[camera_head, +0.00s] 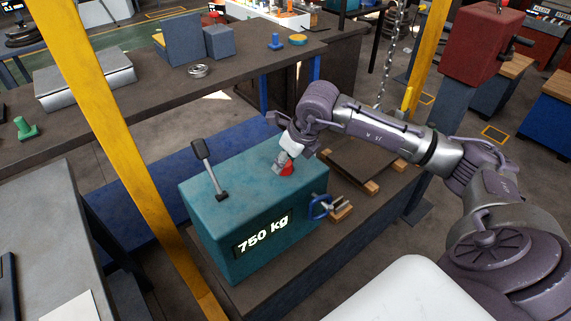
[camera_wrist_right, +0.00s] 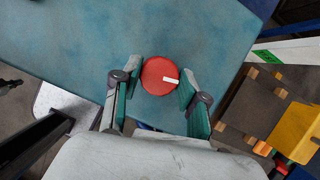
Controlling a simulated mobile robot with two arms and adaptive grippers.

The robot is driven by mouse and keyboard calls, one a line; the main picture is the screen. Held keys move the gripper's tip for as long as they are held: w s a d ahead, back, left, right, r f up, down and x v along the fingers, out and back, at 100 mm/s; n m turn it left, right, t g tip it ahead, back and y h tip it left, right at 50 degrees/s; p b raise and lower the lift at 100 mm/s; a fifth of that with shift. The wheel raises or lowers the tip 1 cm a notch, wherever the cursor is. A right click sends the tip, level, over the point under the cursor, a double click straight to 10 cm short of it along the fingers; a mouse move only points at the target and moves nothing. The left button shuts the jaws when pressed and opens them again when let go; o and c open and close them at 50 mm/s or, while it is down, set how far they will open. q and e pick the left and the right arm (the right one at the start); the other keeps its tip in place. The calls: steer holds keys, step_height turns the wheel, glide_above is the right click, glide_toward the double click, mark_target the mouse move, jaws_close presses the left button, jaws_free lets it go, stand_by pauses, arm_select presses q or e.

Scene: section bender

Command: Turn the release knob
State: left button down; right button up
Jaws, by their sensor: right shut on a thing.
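The release knob (camera_wrist_right: 158,77) is a round red disc with a white mark pointing to the right in the right wrist view. It sits on top of the teal box (camera_head: 240,187) marked "750 kg"; in the head view its red side (camera_head: 287,169) shows beside the gripper. My right gripper (camera_head: 284,163) comes down over the knob from above. In the right wrist view its two fingers (camera_wrist_right: 159,79) lie on either side of the knob and are shut on it. My left gripper is not in view.
A black-handled lever (camera_head: 205,168) stands on the box's left part. A blue ring handle (camera_head: 319,207) is on the box's right side. A yellow post (camera_head: 112,125) rises in front at left. A dark plate on wooden blocks (camera_head: 362,165) lies right of the box.

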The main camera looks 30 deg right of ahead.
steer(key=n+y+b, duration=0.1)
steer(key=n+b, duration=0.1)
steer(key=shift+d+f+n, duration=0.1)
steer(key=shift+n, duration=0.3)
steer(key=n+g+y+b, duration=0.1)
steer(key=n, duration=0.2)
steer(key=shift+w+n+b, duration=0.1)
steer(key=shift+n+b, duration=0.2)
steer(key=shift+b, duration=0.05)
steer(key=n, duration=0.2)
steer(key=n+g+y+b, duration=0.1)
steer(key=n, duration=0.1)
steer(key=shift+w+d+n+g, duration=0.1)
steer(key=shift+n+g, duration=0.2)
steer(key=shift+n+g+b, duration=0.65)
steer(key=shift+n+g, duration=0.25)
steer(key=shift+n, duration=1.4)
steer(key=shift+r, duration=0.2)
steer(key=o, duration=1.1)
steer(key=shift+o, duration=0.2)
steer(key=shift+r, duration=0.1)
steer(key=v, duration=1.1)
steer(key=shift+w+d+r, duration=0.15)
steer(key=shift+d+r, duration=0.1)
steer(key=shift+d, duration=0.1)
